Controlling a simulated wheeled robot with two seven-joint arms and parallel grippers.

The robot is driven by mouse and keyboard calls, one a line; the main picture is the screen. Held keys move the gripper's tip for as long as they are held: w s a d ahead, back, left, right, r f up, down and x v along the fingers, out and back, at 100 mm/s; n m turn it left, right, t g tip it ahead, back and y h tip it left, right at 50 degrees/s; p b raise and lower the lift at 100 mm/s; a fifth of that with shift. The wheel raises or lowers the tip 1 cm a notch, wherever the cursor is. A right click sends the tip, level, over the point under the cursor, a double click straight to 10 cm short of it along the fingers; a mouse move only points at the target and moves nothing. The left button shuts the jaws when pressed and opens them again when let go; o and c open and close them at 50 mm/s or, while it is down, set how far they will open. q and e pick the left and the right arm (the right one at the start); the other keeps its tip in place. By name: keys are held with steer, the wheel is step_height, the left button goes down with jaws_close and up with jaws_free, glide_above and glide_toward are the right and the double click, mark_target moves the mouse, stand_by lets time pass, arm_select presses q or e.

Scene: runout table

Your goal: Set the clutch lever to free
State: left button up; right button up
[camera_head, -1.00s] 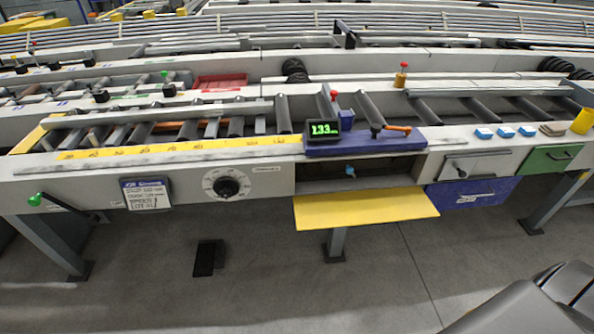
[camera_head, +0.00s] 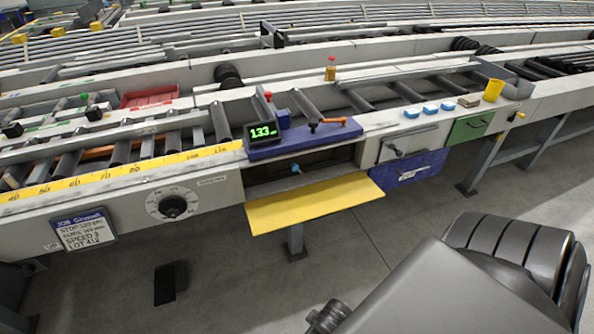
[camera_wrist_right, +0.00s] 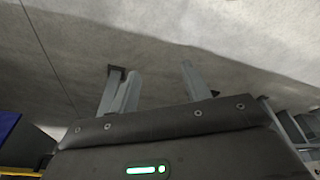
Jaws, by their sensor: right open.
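No lever in the head view is legibly marked as the clutch lever, so I cannot tell which it is. A small dark handle (camera_head: 395,151) is on the pale front panel to the right. My right gripper (camera_wrist_right: 160,75) shows in the right wrist view with two grey fingers apart, nothing between them, over bare floor. It is away from the controls. My left gripper is out of view.
A yellow flap (camera_head: 315,204) juts out from the table front. A black dial (camera_head: 172,206) and job card (camera_head: 82,230) are on the left.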

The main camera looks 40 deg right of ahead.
steer(key=w+d+r+t, duration=0.1)
steer(key=w+d+r, duration=0.15)
steer(key=r, duration=0.45)
steer(key=w+d+r+t, duration=0.1)
steer(key=w+r, duration=0.2)
steer(key=r, duration=0.3)
steer(key=m+t+h, duration=0.5)
steer(key=m+t, duration=0.1)
steer(key=t, duration=0.2)
glide_toward(296, 169)
steer(key=x, duration=0.6)
steer(key=shift+w+d+f+b, duration=0.1)
steer(key=shift+w+b, duration=0.2)
steer(key=shift+w, duration=0.05)
steer(key=shift+w+d+f, duration=0.1)
steer(key=shift+w, duration=0.25)
steer(key=shift+w+d+f, duration=0.15)
steer(key=shift+w, duration=0.2)
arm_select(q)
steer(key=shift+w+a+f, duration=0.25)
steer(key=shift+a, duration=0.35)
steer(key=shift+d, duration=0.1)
